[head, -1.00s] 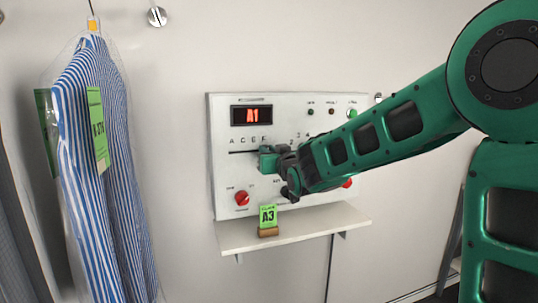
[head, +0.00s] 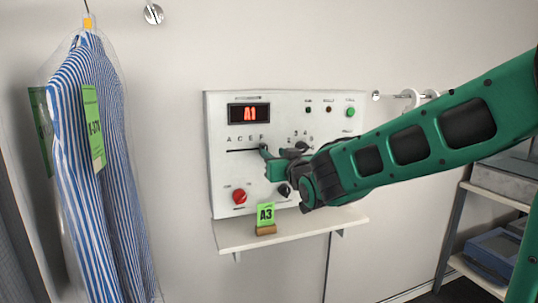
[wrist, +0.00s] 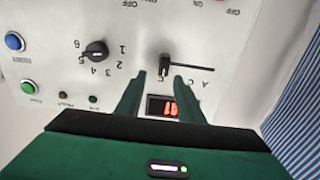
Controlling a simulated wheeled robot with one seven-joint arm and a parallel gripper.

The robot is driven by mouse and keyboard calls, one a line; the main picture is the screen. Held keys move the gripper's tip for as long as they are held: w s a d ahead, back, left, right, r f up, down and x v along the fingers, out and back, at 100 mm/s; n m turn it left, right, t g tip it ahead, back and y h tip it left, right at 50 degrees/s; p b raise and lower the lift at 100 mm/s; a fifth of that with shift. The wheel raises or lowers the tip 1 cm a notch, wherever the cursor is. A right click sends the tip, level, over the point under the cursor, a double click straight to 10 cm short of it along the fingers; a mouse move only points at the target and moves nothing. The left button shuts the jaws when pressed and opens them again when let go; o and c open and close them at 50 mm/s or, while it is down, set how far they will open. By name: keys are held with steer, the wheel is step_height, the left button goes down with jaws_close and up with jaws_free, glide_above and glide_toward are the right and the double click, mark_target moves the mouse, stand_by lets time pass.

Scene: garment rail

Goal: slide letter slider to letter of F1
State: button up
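The white control panel (head: 215,170) is on the wall. Its red display (head: 249,114) reads A1 and also shows upside down in the wrist view (wrist: 162,107). The letter slider's slot (head: 238,150) runs under the letters A, C, E, F. In the wrist view, the slider's black knob (wrist: 165,62) is at the F end of its slot (wrist: 195,68). My gripper (wrist: 159,74) is open, one fingertip to each side of the knob in the picture. I cannot tell whether either touches it. In the head view my gripper (head: 272,158) partly hides the panel's middle and the knob.
The number dial (wrist: 96,51) is left of the slider in the wrist view. A red knob (head: 239,196) and a green button (head: 350,112) are on the panel. A shelf (head: 290,230) below holds a green A3 tag (head: 266,214). A bagged striped shirt (head: 85,150) hangs left.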

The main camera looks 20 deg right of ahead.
steer(key=shift+s+d, duration=0.15)
steer(key=shift+s, duration=0.9)
steer(key=shift+s+d, duration=0.1)
steer(key=shift+s, duration=0.9)
steer(key=s+d+f+m+g+h, duration=0.45)
steer(key=s+d+f+g, duration=0.55)
steer(key=s+d+f, duration=0.65)
steer(key=s+d+f+m+g+y, duration=0.1)
steer(key=s+f+g, duration=0.2)
steer(key=s, duration=0.8)
steer(key=s+d+f+m+g+y, duration=0.1)
steer(key=s+g, duration=0.4)
steer(key=s, duration=0.6)
step_height(320, 180, down, 2)
steer(key=shift+s+d+f+m+y, duration=0.25)
steer(key=shift+s+m+y, duration=0.2)
steer(key=shift+y, duration=0.3)
